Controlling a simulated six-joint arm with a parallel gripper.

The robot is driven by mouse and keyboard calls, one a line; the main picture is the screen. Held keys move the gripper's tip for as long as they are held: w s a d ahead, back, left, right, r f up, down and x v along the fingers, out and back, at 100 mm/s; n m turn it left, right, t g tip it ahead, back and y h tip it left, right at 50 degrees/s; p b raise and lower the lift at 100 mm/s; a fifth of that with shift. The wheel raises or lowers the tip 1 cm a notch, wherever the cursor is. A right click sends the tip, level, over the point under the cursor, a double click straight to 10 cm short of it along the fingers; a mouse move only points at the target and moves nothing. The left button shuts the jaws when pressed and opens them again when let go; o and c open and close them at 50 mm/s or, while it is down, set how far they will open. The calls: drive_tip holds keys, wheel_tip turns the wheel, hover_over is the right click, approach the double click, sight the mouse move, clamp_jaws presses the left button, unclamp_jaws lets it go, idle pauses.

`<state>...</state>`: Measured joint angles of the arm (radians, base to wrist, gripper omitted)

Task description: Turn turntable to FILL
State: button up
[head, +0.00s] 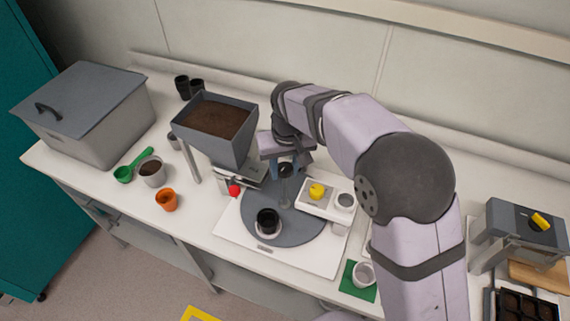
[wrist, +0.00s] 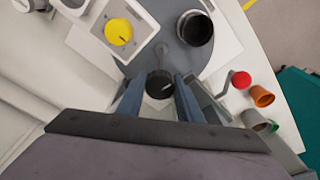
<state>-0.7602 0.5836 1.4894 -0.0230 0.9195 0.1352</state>
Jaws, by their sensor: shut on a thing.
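The turntable (head: 300,230) is a grey disc on a white base plate. A black pot in a pale ring (head: 267,220) stands on its front part; the pot also shows in the wrist view (wrist: 196,28). A grey stem (head: 285,190) on the disc leads to a round black knob (wrist: 160,82). My gripper (head: 284,168) is over the back of the disc. In the wrist view its two blue-grey fingers (wrist: 160,92) are on either side of the black knob, shut on it. A small plate (head: 268,249) is on the base's front; its lettering is too small to read.
A soil hopper (head: 217,118) with a red knob (head: 235,190) stands left of the disc. A white unit with a yellow knob (head: 317,190) stands close on the right. An orange pot (head: 166,200), grey pot (head: 151,172) and green scoop (head: 124,173) are further left.

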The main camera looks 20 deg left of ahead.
drive_tip(key=m, duration=0.4)
drive_tip(key=shift+h+p, duration=0.3)
drive_tip(key=shift+p, duration=0.1)
drive_tip(key=shift+m, duration=0.3)
drive_tip(key=m+p, duration=0.1)
drive_tip(key=m, duration=0.2)
drive_tip(key=shift+m+h, duration=0.3)
drive_tip(key=shift+m, duration=1.1)
drive_tip(key=shift+m+h+p, duration=0.3)
drive_tip(key=shift+m+p, duration=0.05)
drive_tip(key=shift+m, duration=0.65)
drive_tip(key=m, duration=0.4)
drive_tip(key=shift+h+p, duration=0.3)
drive_tip(key=shift+p, duration=0.05)
